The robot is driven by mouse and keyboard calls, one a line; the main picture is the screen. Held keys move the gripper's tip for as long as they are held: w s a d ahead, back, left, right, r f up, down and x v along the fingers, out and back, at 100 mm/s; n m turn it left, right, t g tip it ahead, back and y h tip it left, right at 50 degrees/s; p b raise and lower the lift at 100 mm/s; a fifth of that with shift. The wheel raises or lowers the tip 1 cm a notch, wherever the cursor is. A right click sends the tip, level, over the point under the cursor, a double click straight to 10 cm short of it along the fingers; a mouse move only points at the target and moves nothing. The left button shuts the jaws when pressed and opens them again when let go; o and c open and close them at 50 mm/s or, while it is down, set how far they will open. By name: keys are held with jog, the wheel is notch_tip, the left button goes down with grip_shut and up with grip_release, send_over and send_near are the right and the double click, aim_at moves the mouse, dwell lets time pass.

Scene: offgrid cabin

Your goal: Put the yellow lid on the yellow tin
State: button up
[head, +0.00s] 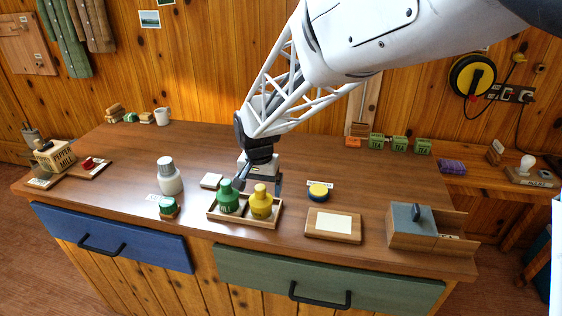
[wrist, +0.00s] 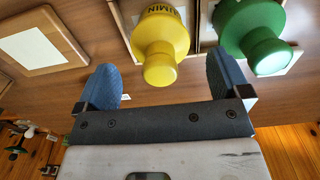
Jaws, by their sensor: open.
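A yellow bottle-shaped tin (head: 261,205) with a narrower round top stands upright in a shallow wooden tray (head: 240,220), beside a similar green one (head: 228,200). In the wrist view the yellow tin (wrist: 160,40) carries dark lettering, partly cut off. A low round piece, yellow on top and blue at the side (head: 318,191), lies right of the tray; I cannot tell whether it is the yellow lid. My gripper (head: 260,183) is open and empty, just behind the tins. In the wrist view its blue fingers lie either side of the yellow tin's top, with no visible contact.
A wooden board with a white panel (head: 333,225) lies right of the tray. A grey-lidded wooden box (head: 411,224) stands further right. A white bottle (head: 169,176) and a small green-topped jar (head: 168,206) stand left. The tabletop behind them is mostly clear.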

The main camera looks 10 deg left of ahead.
aim_at(263, 188)
jog(key=shift+r, duration=0.2)
jog(key=shift+r, duration=3.3)
jog(key=shift+d+r, duration=0.2)
jog(key=shift+d, duration=0.3)
jog(key=s+d+r, duration=0.2)
jog(key=s+d, duration=0.1)
jog(key=d, duration=0.4)
jog(key=s+d+r+t, duration=0.1)
jog(key=s+d+r, duration=0.1)
jog(key=d, duration=0.5)
jog(key=s+d+r, duration=0.2)
jog(key=s+d, duration=0.1)
jog(key=d, duration=0.4)
jog(key=s+d+f+t, duration=0.1)
jog(key=s+d+f, duration=0.1)
jog(key=s+d, duration=1.4)
jog(key=shift+s+t, duration=0.3)
jog(key=shift+s, duration=0.45)
